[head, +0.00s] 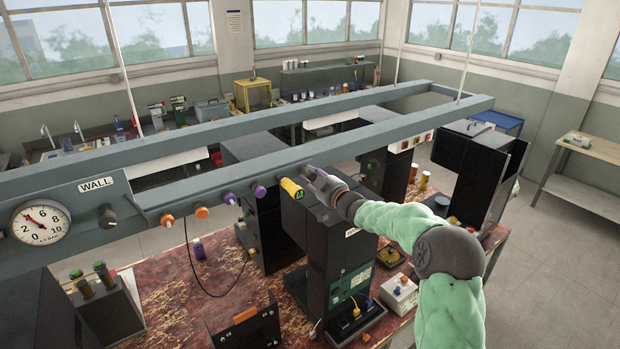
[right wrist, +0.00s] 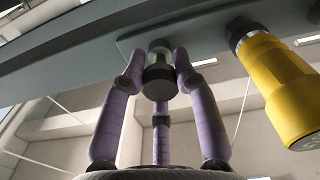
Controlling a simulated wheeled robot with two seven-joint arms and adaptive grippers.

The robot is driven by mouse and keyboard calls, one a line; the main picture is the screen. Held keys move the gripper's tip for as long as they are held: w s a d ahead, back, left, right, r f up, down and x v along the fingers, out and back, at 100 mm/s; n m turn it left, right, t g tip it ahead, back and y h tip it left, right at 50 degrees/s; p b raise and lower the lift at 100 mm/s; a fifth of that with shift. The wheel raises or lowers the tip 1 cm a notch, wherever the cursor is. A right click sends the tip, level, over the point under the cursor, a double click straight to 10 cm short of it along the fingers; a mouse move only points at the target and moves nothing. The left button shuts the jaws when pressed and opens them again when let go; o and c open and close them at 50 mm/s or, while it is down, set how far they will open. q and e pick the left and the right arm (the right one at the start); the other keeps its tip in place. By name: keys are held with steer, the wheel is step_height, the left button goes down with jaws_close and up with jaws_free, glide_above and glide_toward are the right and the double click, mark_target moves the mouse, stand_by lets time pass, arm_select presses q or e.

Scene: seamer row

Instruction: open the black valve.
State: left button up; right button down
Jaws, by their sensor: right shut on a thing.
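My right gripper (head: 314,178) is at the grey overhead beam, just right of a yellow valve (head: 291,189). In the right wrist view its purple fingers (right wrist: 158,84) are closed around a dark, black-looking valve knob (right wrist: 158,82) with a green band near the beam. In the head view the gripper hides this knob. The yellow valve (right wrist: 280,90) hangs beside it on the right in the wrist view, apart from the fingers. My left gripper is not in view.
The beam (head: 350,153) also carries purple (head: 259,191) and orange (head: 202,212) knobs. A gauge (head: 41,222) and another black knob (head: 107,216) sit at its left end. Dark machines (head: 335,250) stand below on a worn red bench (head: 190,295).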

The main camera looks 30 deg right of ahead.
steer(key=c, duration=0.9)
jaws_free()
steer(key=shift+f, duration=0.35)
steer(key=shift+w, duration=0.15)
steer(key=shift+r, duration=0.15)
steer(key=shift+s+d, duration=0.1)
steer(key=shift+s, duration=0.5)
steer(key=s, duration=1)
steer(key=shift+s+d, duration=0.4)
